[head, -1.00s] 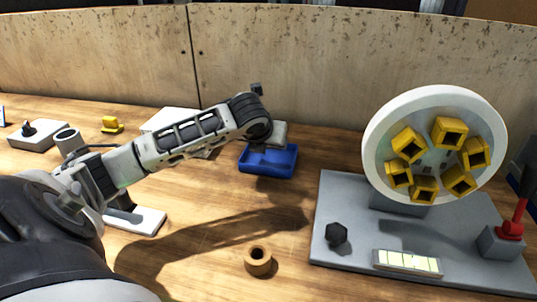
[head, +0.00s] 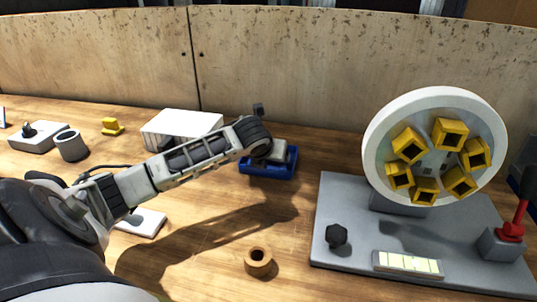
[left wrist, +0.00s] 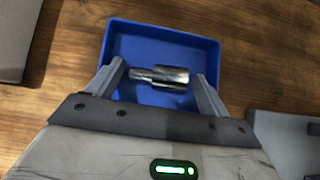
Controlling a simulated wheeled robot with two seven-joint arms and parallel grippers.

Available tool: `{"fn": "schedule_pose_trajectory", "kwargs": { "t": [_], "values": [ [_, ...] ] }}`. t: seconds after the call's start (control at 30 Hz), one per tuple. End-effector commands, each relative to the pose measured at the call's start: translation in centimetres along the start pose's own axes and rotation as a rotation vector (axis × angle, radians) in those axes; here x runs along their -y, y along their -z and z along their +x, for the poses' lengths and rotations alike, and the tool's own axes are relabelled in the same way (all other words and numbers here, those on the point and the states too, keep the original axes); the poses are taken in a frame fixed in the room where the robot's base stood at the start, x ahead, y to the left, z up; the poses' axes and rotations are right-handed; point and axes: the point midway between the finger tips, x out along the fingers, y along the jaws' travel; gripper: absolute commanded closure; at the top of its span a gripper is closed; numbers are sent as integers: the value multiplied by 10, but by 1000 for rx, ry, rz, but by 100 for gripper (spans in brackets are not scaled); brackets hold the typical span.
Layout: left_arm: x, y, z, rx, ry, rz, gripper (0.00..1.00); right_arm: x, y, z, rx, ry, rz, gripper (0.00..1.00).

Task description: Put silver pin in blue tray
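The blue tray (head: 268,174) stands on the table near the back middle; it also shows in the left wrist view (left wrist: 165,38). My left gripper (head: 278,150) is over it, pointing down. In the left wrist view my left gripper (left wrist: 161,80) has its fingers spread apart. The silver pin (left wrist: 170,76), a shiny stepped cylinder, lies sideways within the tray's outline, between the fingers with small gaps on both sides. I cannot tell whether it rests on the tray floor. The head view hides the pin behind the gripper. My right gripper is not in view.
A white ribbed box (head: 180,128) stands left of the tray. A tan ring (head: 258,262) lies in front. The grey machine base (head: 400,235) with the white wheel (head: 378,145) and red lever (head: 511,231) is at the right. A grey cylinder (head: 70,145) stands at left.

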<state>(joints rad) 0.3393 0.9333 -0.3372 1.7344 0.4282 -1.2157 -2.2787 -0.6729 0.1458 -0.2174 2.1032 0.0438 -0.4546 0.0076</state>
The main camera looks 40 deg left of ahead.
Motion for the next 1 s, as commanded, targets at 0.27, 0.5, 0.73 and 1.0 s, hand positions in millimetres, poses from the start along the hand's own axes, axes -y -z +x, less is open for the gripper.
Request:
{"fn": "schedule_pose_trajectory", "kwargs": {
  "t": [0.27, 0.5, 0.73, 1.0],
  "values": [
    [2, 3, 1, -6, 6, 1, 15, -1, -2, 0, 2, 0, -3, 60],
    [1, -2, -20, -2, 5, 5, 15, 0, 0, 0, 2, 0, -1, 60],
    [1, -3, -71, 0, 3, 7, 15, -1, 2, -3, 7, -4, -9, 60],
    [1, -2, -114, -2, 4, 1, 15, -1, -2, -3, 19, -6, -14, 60]
  ]
}}
